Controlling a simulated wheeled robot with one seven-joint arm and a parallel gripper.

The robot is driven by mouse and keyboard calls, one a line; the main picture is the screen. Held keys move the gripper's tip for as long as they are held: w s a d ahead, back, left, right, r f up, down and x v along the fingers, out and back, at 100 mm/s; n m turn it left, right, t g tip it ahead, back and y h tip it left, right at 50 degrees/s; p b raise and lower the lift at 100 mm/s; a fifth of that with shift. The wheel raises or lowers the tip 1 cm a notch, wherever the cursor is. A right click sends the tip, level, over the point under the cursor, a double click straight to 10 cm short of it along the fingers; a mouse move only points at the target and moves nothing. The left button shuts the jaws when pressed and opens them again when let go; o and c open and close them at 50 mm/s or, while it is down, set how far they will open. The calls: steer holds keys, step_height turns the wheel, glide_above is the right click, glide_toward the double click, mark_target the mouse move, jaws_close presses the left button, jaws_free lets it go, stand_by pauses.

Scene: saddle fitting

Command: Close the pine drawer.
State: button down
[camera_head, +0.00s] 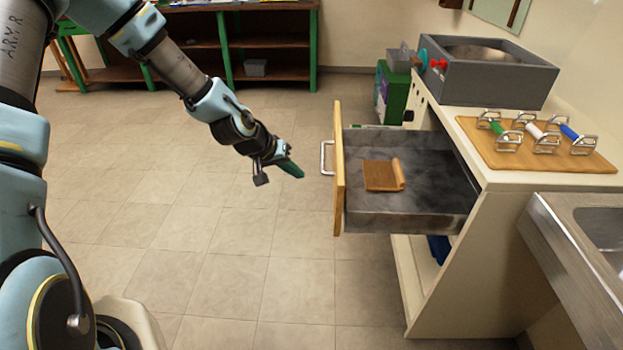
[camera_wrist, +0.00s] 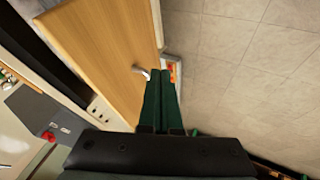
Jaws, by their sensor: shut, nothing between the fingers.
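The pine drawer (camera_head: 338,168) is pulled well out of the white cabinet in the head view. Its pale wood front carries a metal bar handle (camera_head: 326,158) on the outer face. A brown wooden piece (camera_head: 380,175) with a raised edge lies inside the grey drawer box. My gripper (camera_head: 296,170) is shut and empty, a short way left of the handle and apart from it. In the wrist view the green fingers (camera_wrist: 161,95) are together, with the drawer front (camera_wrist: 105,50) beyond them and part of the handle (camera_wrist: 142,72) beside their tips.
On the cabinet top stand a grey open box (camera_head: 490,75) and a wooden board (camera_head: 540,150) with several coloured-handled metal pieces. A metal sink (camera_head: 580,225) is at the right. A green container (camera_head: 392,95) stands behind the drawer. The tiled floor left of the drawer is clear.

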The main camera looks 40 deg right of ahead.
steer(key=s+d+f+p, duration=0.2)
steer(key=d+f+p, duration=0.1)
steer(key=d+f, duration=0.3)
steer(key=shift+s+d+f, duration=0.2)
steer(key=shift+d+f, duration=0.2)
steer(key=shift+d, duration=0.6)
steer(key=shift+s+d, duration=0.1)
steer(key=s+d+b, duration=0.2)
steer(key=s+d, duration=0.4)
steer(key=d, duration=0.2)
steer(key=s+d+b, duration=0.2)
steer(key=s+d, duration=0.5)
steer(key=d, duration=0.1)
steer(key=s+d+b, duration=0.3)
steer(key=s+d, duration=0.3)
steer(key=d, duration=0.2)
steer(key=shift+s, duration=0.3)
steer(key=shift+s+d+r, duration=0.15)
steer(key=shift+s+d, duration=0.05)
steer(key=shift+s+d, duration=0.1)
